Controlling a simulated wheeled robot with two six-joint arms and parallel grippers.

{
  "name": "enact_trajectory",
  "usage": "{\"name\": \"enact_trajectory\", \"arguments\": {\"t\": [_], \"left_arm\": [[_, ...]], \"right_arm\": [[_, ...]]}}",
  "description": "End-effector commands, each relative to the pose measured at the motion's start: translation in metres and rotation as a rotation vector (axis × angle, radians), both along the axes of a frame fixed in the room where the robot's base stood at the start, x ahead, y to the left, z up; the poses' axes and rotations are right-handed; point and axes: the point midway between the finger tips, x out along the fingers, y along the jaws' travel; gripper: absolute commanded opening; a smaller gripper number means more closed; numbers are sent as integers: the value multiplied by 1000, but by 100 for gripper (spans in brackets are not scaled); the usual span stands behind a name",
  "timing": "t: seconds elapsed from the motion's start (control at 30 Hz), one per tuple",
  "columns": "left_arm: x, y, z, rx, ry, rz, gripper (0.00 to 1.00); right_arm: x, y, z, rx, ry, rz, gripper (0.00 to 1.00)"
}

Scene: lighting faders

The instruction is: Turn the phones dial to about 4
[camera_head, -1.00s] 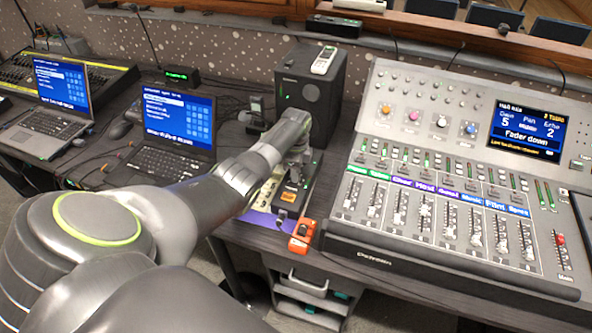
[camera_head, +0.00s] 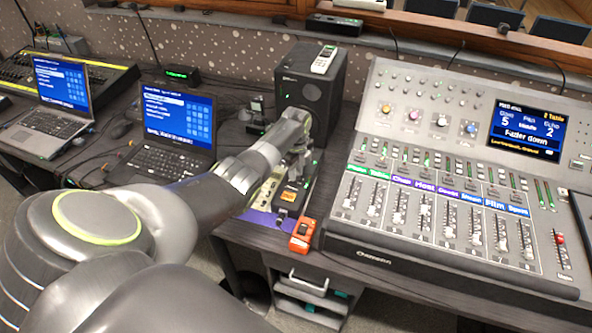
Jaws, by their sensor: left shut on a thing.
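My left arm comes in from the left and reaches over a small unit (camera_head: 262,219) with a pale strip and a purple edge, between the right laptop and the mixing console. My left gripper (camera_head: 296,165) points down at the far part of this unit. It is shut on a small knob there, which I take to be the phones dial. The dial, its scale and its pointer are hidden by the gripper and wrist, so I cannot read its setting. My right gripper is not in view.
The mixing console (camera_head: 372,256) stands close on the right. A black speaker (camera_head: 328,92) with a white handset on top is just behind the gripper. The right laptop (camera_head: 178,120) stands left of it. An orange box (camera_head: 302,235) sits at the desk's front edge.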

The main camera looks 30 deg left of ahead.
Motion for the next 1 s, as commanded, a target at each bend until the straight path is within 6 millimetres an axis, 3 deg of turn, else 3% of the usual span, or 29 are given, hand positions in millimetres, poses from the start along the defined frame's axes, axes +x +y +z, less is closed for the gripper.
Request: {"name": "enact_trajectory", "arguments": {"t": [0.2,0.23,0.4,0.77,1.0], "left_arm": [[2,-1,2,0,-6,0,0],[2,-1,2,0,-6,0,26],[1,0,1,0,-4,0,45],[1,0,5,0,-2,1,45],[1,0,38,2,-6,1,45]], "right_arm": [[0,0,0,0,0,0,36],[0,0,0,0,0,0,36],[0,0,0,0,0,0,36],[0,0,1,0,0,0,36],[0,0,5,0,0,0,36]]}}
